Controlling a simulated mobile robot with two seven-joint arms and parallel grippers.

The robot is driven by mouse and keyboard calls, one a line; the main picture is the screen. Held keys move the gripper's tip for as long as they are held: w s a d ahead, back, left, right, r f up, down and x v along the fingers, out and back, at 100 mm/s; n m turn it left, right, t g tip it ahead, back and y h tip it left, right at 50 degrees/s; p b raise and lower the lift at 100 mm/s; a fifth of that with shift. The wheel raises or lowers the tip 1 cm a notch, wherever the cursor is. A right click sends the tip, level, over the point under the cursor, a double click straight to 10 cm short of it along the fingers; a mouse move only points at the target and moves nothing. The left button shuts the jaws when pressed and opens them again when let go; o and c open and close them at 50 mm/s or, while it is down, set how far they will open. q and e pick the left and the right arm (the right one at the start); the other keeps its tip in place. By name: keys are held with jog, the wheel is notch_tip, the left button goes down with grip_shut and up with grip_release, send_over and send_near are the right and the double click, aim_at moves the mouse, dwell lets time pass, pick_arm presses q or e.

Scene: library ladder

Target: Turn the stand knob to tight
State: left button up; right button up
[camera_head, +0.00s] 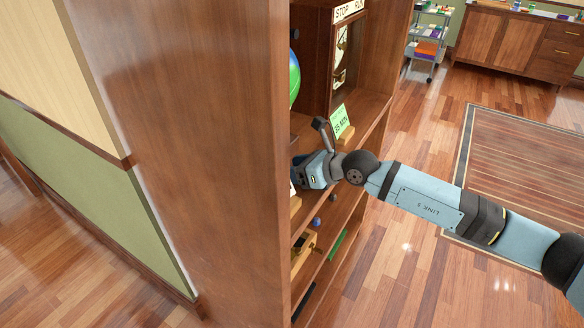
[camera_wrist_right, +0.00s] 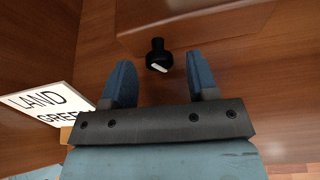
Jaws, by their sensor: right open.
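The stand knob (camera_wrist_right: 158,57) is small and black with a white mark. It shows in the right wrist view on a brown wooden surface, ahead of my right gripper (camera_wrist_right: 160,64). The gripper's two blue fingers are open, one to each side of the knob in the picture; I cannot tell whether they touch it. In the head view my right arm reaches from the right into the bookcase (camera_head: 210,150), and its fingertips and the knob are hidden behind the side panel. A green and blue globe (camera_head: 294,77) shows partly above. My left gripper is not in view.
A white card reading "LAND GREEN" (camera_wrist_right: 45,108) stands left of the gripper. A green card (camera_head: 338,121) and a wooden clock case (camera_head: 325,60) stand on the shelf above my wrist. Lower shelves hold small items. Open floor (camera_head: 400,250) lies right of the bookcase.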

pick_arm(q)
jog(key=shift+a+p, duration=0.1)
jog(key=shift+p, duration=0.4)
pick_arm(e)
jog(key=v, duration=1.3)
jog(key=shift+r, duration=0.15)
